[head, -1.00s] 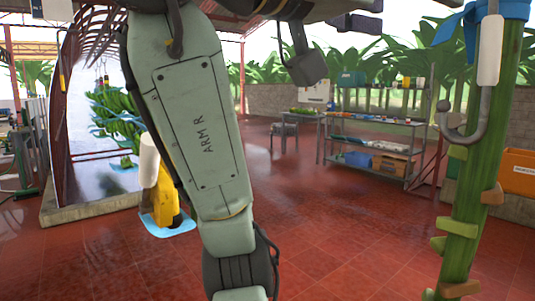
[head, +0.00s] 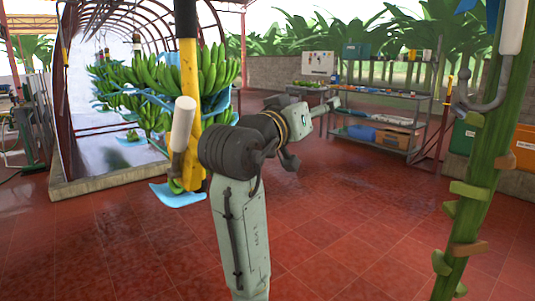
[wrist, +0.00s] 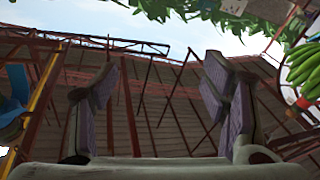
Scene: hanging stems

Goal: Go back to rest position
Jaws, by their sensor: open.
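My arm rises from the bottom middle of the head view, bends at a dark elbow, and its far part reaches right toward the shelves. My gripper (wrist: 160,85) shows in the wrist view with its two fingers wide apart and nothing between them. The wrist view looks up at the roof and sky. A thick green stem (head: 481,170) with cut stubs hangs at the right of the head view, apart from my arm. Bunches of green bananas (head: 205,72) hang at the left, behind my elbow.
A yellow post-like piece (head: 190,110) with a white roller (head: 183,125) stands close to my elbow. A metal shelf rack (head: 380,110) stands at the back right. An orange box (head: 525,147) is at the right edge. The red tiled floor (head: 350,230) is clear in front.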

